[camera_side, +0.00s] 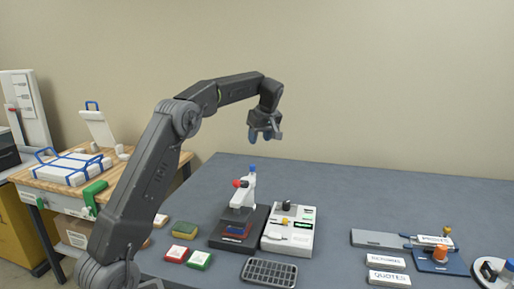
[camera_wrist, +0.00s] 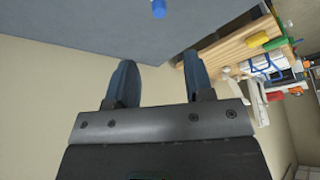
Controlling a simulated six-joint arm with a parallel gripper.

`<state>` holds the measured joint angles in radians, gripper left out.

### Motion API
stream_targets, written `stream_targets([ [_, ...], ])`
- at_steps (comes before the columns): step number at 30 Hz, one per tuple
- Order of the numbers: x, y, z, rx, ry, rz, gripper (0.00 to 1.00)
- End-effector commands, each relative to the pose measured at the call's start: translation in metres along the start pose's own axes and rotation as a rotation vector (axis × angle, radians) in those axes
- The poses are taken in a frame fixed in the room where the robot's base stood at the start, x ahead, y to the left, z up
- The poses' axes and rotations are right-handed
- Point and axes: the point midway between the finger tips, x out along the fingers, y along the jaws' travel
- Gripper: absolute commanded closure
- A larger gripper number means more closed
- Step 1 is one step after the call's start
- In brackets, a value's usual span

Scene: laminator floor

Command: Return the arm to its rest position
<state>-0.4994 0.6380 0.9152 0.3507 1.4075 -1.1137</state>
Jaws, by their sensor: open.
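My gripper (camera_side: 264,134) hangs high above the back of the grey-blue table (camera_side: 330,180) in the side view, clear of everything on it. In the wrist view its two blue fingers (camera_wrist: 158,88) are spread apart with nothing between them. My arm rises from the lower left, bends at the elbow and reaches right. A blue-tipped thing (camera_wrist: 159,9) shows at the top edge of the wrist view, apart from the fingers.
Below stand a press with a red knob (camera_side: 240,184), a white device (camera_side: 289,230), a dark grid tray (camera_side: 269,272) and small coloured blocks (camera_side: 184,230). Labelled plates (camera_side: 388,278) lie at right. A wooden bench (camera_side: 120,178) stands at left. The air around my gripper is free.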

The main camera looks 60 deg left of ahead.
Motion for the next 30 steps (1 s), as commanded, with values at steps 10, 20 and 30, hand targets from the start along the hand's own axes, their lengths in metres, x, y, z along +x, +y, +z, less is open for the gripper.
stream_targets([
  [10,-0.009,0.0,0.0,0.0,0.0,-0.001,0.52],
  [20,-0.012,-0.001,0.002,0.01,-0.001,0.004,0.52],
  [30,-0.096,-0.045,0.087,0.406,-0.026,0.174,0.52],
])
